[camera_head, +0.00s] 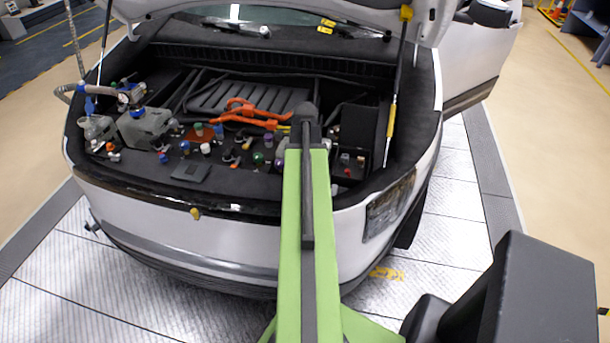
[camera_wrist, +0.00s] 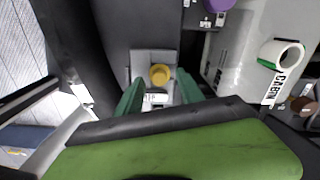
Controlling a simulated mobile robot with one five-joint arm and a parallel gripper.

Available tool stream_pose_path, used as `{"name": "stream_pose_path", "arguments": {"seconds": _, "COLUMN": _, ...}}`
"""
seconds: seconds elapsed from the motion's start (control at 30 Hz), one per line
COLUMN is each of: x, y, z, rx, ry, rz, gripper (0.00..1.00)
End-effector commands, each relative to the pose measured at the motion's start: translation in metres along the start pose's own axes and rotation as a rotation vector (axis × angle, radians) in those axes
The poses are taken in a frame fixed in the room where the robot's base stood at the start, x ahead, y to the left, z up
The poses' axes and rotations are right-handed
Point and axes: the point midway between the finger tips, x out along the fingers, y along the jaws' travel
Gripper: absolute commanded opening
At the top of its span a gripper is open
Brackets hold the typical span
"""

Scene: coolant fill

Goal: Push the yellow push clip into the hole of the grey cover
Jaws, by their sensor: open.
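The yellow push clip (camera_wrist: 160,74) shows from above as a round yellow head in the wrist view. It sits on a small light grey block (camera_wrist: 141,58) with a white label on its near side. My gripper (camera_wrist: 158,91) is open, its two green fingers on the left and right of the block's near part; they do not grip the clip. I cannot tell how high the fingertips are above it. In the head view my own arm hides the gripper and the clip. I cannot tell for sure which surface is the grey cover, and no hole is clear.
The open car bay holds orange hoses (camera_head: 247,116), a grey tank (camera_head: 145,127) and several coloured caps. A flat dark panel (camera_head: 190,172) lies near the front edge. In the wrist view a white cylinder (camera_wrist: 289,55) and a purple cap (camera_wrist: 218,5) are to the right.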

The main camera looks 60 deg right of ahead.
Motion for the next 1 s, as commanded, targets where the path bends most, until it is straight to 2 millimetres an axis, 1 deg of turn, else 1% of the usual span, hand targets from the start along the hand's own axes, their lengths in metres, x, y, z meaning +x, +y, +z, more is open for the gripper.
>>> {"name": "stream_pose_path", "arguments": {"seconds": 0.03, "x": -0.009, "y": 0.000, "z": 0.000, "rx": 0.000, "ry": 0.000, "rz": 0.000, "gripper": 0.45}}
{"name": "stream_pose_path", "arguments": {"seconds": 0.17, "x": -0.031, "y": 0.000, "z": 0.000, "rx": 0.000, "ry": 0.000, "rz": 0.000, "gripper": 0.45}}
{"name": "stream_pose_path", "arguments": {"seconds": 0.7, "x": -0.151, "y": 0.000, "z": 0.000, "rx": 0.000, "ry": 0.000, "rz": 0.000, "gripper": 0.45}}
{"name": "stream_pose_path", "arguments": {"seconds": 0.83, "x": -0.168, "y": 0.000, "z": 0.000, "rx": 0.000, "ry": 0.000, "rz": 0.000, "gripper": 0.45}}
{"name": "stream_pose_path", "arguments": {"seconds": 0.9, "x": -0.172, "y": 0.000, "z": 0.000, "rx": 0.000, "ry": 0.000, "rz": 0.000, "gripper": 0.45}}
{"name": "stream_pose_path", "arguments": {"seconds": 1.0, "x": -0.171, "y": 0.000, "z": 0.000, "rx": 0.000, "ry": 0.000, "rz": 0.000, "gripper": 0.45}}
